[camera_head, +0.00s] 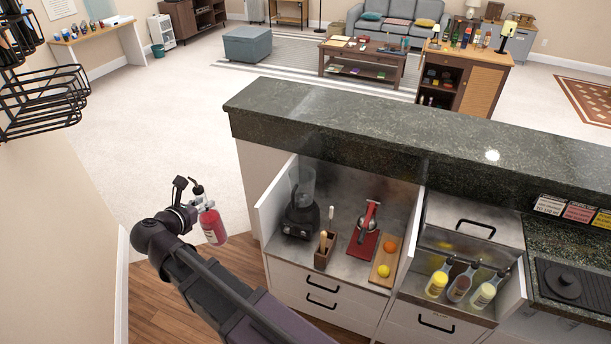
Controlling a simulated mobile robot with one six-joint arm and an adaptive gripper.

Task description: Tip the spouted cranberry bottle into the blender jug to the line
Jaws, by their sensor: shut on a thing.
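My gripper (190,199) is shut on a bottle of red liquid with a dark spout, the cranberry bottle (213,226). The bottle is held in the air, slightly tilted, with its spout up and to the left. It is left of the counter and apart from everything else. The blender jug (302,187) is clear and stands on its dark base (300,216) in the open counter bay, to the right of the bottle. No liquid shows in the jug, and I cannot make out a line on it at this size.
A dark stone bar ledge (330,120) runs above and behind the blender. Beside the blender are a wooden utensil holder (325,250), a red citrus press (368,225) and a board (380,272) with fruit. Several spouted bottles (460,287) stand farther right. A wire rack (45,100) hangs at left.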

